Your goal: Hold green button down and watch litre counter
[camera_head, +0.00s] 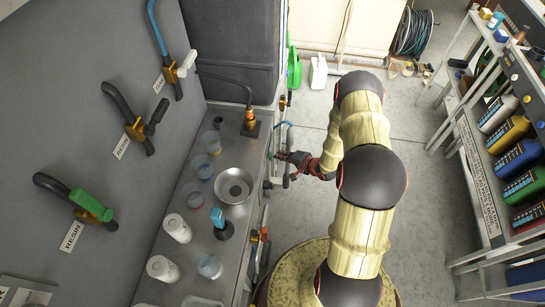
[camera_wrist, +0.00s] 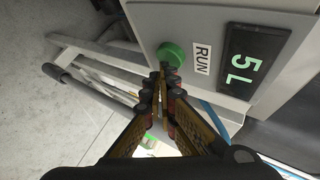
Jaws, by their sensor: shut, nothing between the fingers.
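In the wrist view a round green button (camera_wrist: 171,55) sits on a grey panel, beside a white label reading RUN (camera_wrist: 201,58). To the right of the label is the dark litre counter (camera_wrist: 252,62), showing "5 L" in green digits. My gripper (camera_wrist: 165,76) is shut and empty, its fingertips overlapping the button's lower edge in the picture. I cannot tell whether they touch it or whether it is pressed in. In the head view my gripper (camera_head: 284,156) is at the right side of the grey bench; the counter's face cannot be read there.
The grey bench (camera_head: 200,130) holds a steel bowl (camera_head: 234,187), clear cups and white tubs (camera_head: 163,268). Hose nozzles hang on the wall at left. A shelf rack with coloured bottles (camera_head: 517,154) stands at right. Floor (camera_head: 425,190) is clear between.

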